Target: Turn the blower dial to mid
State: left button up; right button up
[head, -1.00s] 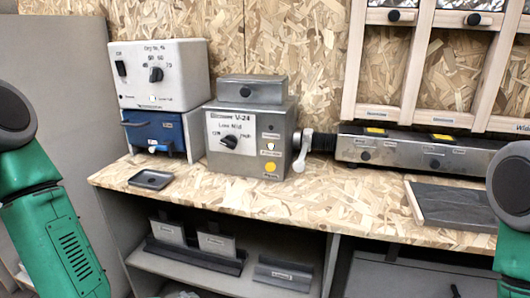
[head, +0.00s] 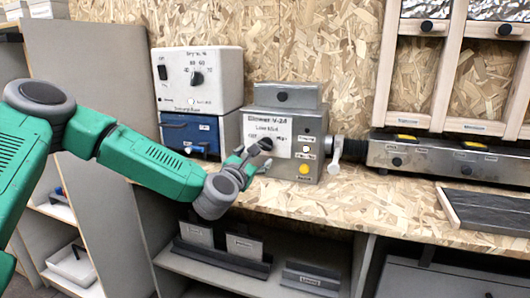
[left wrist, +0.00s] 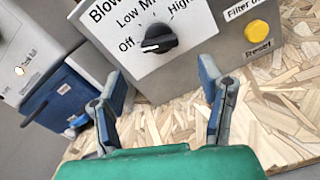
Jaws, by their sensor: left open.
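The blower box (head: 312,122) is a grey metal unit with a white plate. Its black dial (left wrist: 160,38) shows in the left wrist view, below the labels Off, Low, Mid and High; its white mark lies on the left, toward Off. My left gripper (left wrist: 162,78) is open and empty, its two blue-padded fingers spread to the lower left and lower right of the dial, apart from it. My right gripper is out of view.
A white box with a dial (head: 199,78) sits on a blue unit (head: 190,133) left of the blower. A yellow button (left wrist: 257,32) is right of the dial. A lever (head: 335,158) and a long metal unit (head: 440,155) stand to the right. The bench front is mostly clear.

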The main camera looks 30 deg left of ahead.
aim_at(263, 148)
pick_arm(q)
jog(key=x, duration=0.7)
jog(key=shift+w+d+b, duration=0.1)
jog(key=shift+b, duration=0.3)
jog(key=c, duration=1.2)
